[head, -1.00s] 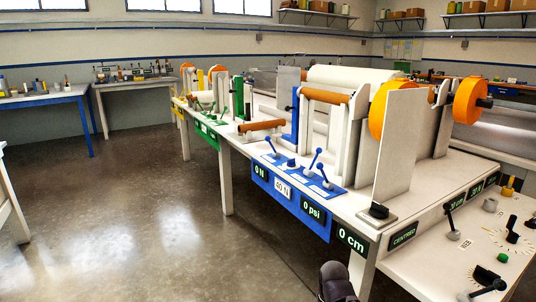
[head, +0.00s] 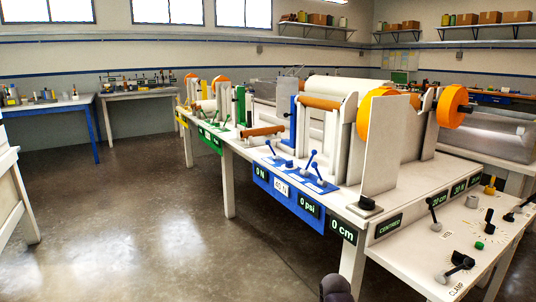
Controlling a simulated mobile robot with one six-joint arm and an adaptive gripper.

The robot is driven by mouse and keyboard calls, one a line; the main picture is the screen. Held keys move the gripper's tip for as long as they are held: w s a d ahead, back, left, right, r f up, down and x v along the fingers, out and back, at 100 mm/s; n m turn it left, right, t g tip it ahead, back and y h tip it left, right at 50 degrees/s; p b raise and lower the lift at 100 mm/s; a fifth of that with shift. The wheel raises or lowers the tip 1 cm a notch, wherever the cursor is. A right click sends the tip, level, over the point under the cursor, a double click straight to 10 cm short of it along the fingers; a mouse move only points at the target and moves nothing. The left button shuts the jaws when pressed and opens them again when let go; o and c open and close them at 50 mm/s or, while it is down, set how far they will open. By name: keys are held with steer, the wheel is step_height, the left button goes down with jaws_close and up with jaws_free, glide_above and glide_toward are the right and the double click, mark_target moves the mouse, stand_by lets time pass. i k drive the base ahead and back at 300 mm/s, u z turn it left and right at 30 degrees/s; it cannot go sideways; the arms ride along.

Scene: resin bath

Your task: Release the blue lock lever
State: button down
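Blue-handled levers stand on the blue front section (head: 290,203) of the long white bench. One (head: 270,149) is at the left of this section. Two more (head: 311,161) stand close together at its right, tilted up. The labels beside them are too small to read, so I cannot tell which is the lock lever. A dark rounded part of my arm (head: 336,288) shows at the bottom edge, in front of the bench and well apart from the levers. My gripper's fingers are not in view.
Displays reading 0 N, 0 psi and 0 cm (head: 342,231) line the bench front. An upright grey plate (head: 386,150) and orange discs (head: 455,105) stand right of the levers. A side panel (head: 440,242) holds dark levers and knobs. The floor (head: 150,220) left of the bench is clear.

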mark_target(267, 142)
steer(key=u, duration=0.3)
steer(key=i, duration=1.2)
steer(key=z, duration=0.4)
